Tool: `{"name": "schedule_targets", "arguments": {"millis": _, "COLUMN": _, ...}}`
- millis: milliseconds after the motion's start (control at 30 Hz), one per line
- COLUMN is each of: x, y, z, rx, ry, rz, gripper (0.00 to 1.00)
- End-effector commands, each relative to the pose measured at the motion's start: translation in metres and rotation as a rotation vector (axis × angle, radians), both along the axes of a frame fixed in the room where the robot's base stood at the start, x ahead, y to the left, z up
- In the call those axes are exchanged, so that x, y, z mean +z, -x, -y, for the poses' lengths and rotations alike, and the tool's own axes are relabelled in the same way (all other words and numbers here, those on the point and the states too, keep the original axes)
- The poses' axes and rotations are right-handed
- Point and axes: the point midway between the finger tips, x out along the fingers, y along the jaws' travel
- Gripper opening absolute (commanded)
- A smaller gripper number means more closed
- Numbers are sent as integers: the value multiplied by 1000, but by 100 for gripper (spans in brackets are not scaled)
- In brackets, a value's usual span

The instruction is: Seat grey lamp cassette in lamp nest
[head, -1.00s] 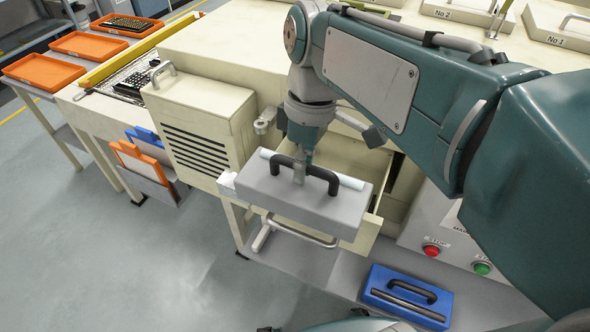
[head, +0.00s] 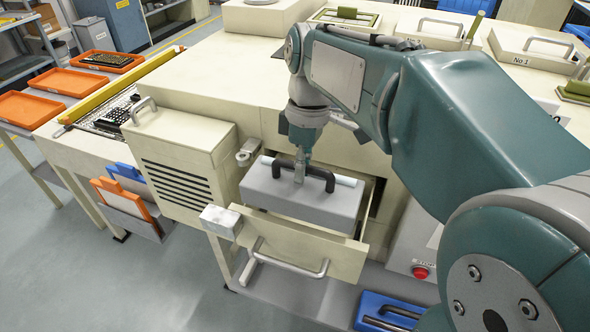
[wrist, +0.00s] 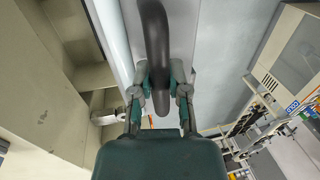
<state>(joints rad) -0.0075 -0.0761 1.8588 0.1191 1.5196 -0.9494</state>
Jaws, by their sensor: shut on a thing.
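The grey lamp cassette (head: 286,203) has a black bar handle and a pale tube along its top. My gripper (head: 300,172) is shut on its black handle, which also shows between the fingers in the wrist view (wrist: 155,50). The cassette is level, over or partly inside the open cream drawer (head: 290,244), behind the drawer's front panel. The lamp nest inside the drawer is hidden by the cassette, and I cannot tell whether the cassette touches the drawer floor.
A blue cassette (head: 375,312) with a black handle lies on the lower shelf. A louvred cream box (head: 180,160) stands left of the drawer. A red stop button (head: 420,272) is at right. Orange trays (head: 70,82) lie at far left.

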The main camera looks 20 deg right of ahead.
Motion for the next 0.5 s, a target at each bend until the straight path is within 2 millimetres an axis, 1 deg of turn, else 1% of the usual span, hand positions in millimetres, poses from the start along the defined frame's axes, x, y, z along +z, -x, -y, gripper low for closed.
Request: {"name": "schedule_targets", "arguments": {"millis": 500, "x": -2, "y": -32, "z": 24, "rx": -2, "ry": 0, "rz": 1, "gripper": 0}}
